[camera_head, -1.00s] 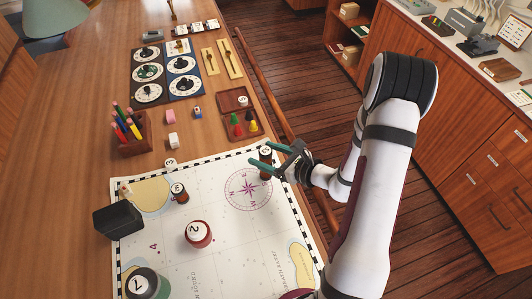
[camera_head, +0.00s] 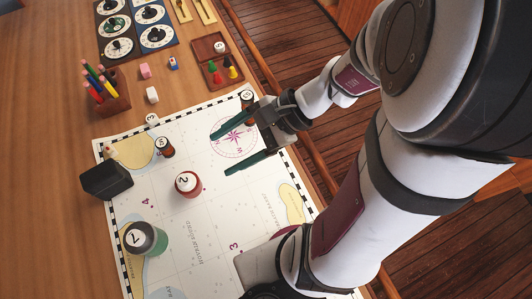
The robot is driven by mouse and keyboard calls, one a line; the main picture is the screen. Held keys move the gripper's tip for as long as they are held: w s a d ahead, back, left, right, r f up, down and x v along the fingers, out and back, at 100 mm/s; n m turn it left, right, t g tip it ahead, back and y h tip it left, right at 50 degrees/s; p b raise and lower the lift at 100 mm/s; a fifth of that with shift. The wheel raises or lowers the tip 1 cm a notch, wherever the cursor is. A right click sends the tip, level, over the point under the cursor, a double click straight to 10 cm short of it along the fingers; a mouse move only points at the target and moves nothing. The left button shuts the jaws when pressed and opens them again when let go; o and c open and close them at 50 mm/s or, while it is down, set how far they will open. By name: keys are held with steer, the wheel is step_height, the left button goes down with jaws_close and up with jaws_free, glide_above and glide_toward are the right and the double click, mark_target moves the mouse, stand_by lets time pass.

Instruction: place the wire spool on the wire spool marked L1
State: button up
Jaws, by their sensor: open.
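Two small dark brown spool-like cylinders with white round labels stand on the chart. One (camera_head: 166,150) is at the left of the chart, and the other (camera_head: 247,98) is at its far right corner. Their labels are too small to read surely, so I cannot tell which is marked L1. My gripper (camera_head: 220,154) is open, its two teal fingers spread apart and pointing left over the compass rose. Nothing shows between them. It is nearer to me than the far corner spool and to the right of the left one.
On the chart (camera_head: 205,240) stand a red pot marked 2 (camera_head: 187,188), a larger dark green cylinder marked 7 (camera_head: 147,240) and a black block (camera_head: 107,180). A pencil holder (camera_head: 108,101), small blocks and a tray of pegs (camera_head: 210,58) are beyond. The chart's middle is fairly clear.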

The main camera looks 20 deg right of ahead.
steer(key=s+d+r+n+g+h, duration=0.1)
steer(key=s+r+n+g+h, duration=0.1)
steer(key=s+n+h, duration=0.6)
steer(key=s+n, duration=0.2)
steer(key=shift+d+r+n, duration=0.15)
steer(key=shift+d+n, duration=0.2)
steer(key=shift+n, duration=0.05)
